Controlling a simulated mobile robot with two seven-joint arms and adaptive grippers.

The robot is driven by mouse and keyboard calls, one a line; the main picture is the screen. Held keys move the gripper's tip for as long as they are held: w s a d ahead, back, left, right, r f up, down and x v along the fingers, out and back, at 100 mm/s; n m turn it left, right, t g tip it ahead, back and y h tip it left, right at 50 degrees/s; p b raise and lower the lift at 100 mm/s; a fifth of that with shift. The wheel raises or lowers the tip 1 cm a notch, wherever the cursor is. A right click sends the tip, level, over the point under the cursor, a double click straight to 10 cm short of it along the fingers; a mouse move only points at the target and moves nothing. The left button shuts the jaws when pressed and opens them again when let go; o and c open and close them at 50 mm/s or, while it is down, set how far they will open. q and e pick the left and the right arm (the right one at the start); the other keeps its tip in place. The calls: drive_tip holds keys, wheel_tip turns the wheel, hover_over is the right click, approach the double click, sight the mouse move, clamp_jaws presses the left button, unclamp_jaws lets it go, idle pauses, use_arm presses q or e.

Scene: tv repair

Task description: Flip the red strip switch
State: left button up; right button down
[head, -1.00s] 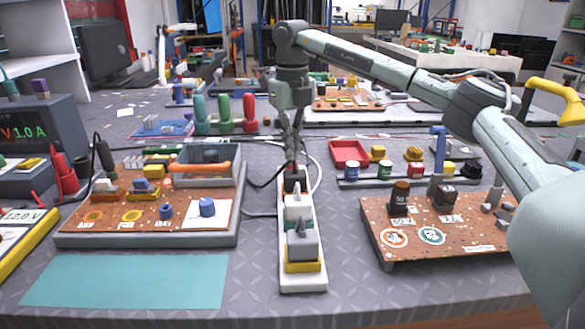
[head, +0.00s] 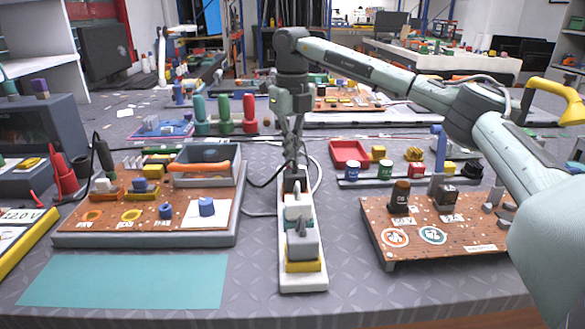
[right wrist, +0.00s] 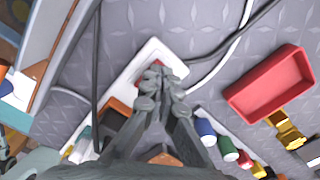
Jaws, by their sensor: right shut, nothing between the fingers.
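The white power strip (head: 306,284) lies lengthwise on the bench, with plugs in its near part. My right gripper (head: 293,167) points down over its far end. In the right wrist view the shut, empty fingertips (right wrist: 156,76) are at the strip's end (right wrist: 172,66), close against the red switch (right wrist: 147,63). Only a little red shows past the fingers; the rest of the switch is hidden, and I cannot tell its tilt. The power supply (head: 45,132) at the left has a dark display. My left gripper is not in view.
A circuit board tray (head: 150,236) is left of the strip and another board (head: 445,245) is right. A red bin (head: 349,153) and several coloured capacitors stand behind the right board. Cables run around the strip's far end. A teal mat (head: 125,281) lies front left.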

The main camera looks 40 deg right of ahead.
wheel_tip(320, 180, up, 3)
drive_tip(key=p, duration=0.2)
drive_tip(key=shift+f+p, duration=0.15)
drive_tip(key=shift+p, duration=0.2)
drive_tip(key=shift+r+p, duration=0.5)
drive_tip(key=shift+r, duration=1.6)
